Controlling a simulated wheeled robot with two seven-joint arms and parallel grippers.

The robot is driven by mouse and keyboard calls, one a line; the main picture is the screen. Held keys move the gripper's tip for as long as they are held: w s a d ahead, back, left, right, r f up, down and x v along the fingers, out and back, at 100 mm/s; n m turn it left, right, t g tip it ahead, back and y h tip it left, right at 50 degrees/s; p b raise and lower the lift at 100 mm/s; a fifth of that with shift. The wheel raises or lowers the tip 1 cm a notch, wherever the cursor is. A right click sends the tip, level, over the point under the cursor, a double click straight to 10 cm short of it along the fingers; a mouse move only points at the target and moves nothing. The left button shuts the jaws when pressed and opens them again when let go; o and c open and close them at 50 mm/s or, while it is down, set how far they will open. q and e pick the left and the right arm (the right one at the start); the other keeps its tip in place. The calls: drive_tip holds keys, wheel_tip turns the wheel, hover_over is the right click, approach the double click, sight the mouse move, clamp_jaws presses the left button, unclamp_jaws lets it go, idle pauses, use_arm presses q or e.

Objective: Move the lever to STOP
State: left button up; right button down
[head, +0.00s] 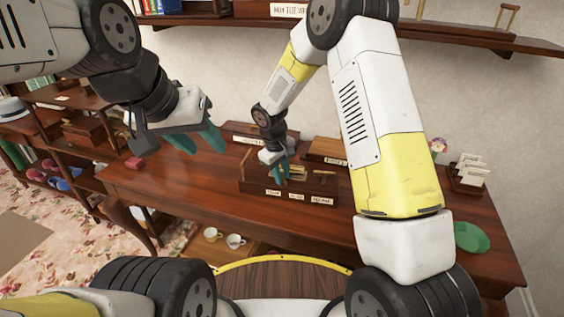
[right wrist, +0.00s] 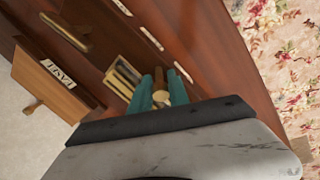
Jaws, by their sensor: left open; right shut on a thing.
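A wooden lever box (head: 310,187) stands on the dark wooden desk, with small pale labels along its front edge; their words are too small to read. My right gripper (head: 281,172) reaches down into the box at its left-middle part. In the right wrist view its teal fingers (right wrist: 161,88) are shut around a brass lever (right wrist: 161,98). A brass slotted plate (right wrist: 123,78) lies beside the fingers. My left gripper (head: 190,143) is open and empty above the left part of the desk, apart from the box.
The desk (head: 190,187) carries a small red object (head: 134,163), wooden boxes with labels behind the lever box, a card holder (head: 468,174) and a green dish (head: 471,237). A shelf (head: 480,37) runs along the wall above. Two cups (head: 235,240) sit on a lower shelf.

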sight(275, 186)
drive_tip(key=shift+a+f+h, duration=0.1)
drive_tip(key=shift+a+h, duration=0.2)
drive_tip(key=shift+h, duration=0.2)
drive_tip(key=shift+d, duration=0.1)
drive_tip(key=c, duration=1.3)
unclamp_jaws()
drive_tip(key=shift+o, duration=0.2)
drive_tip(key=w+v, duration=0.1)
drive_tip(key=v, duration=0.6)
drive_tip(key=shift+s+r, duration=0.4)
drive_tip(key=shift+r, duration=0.1)
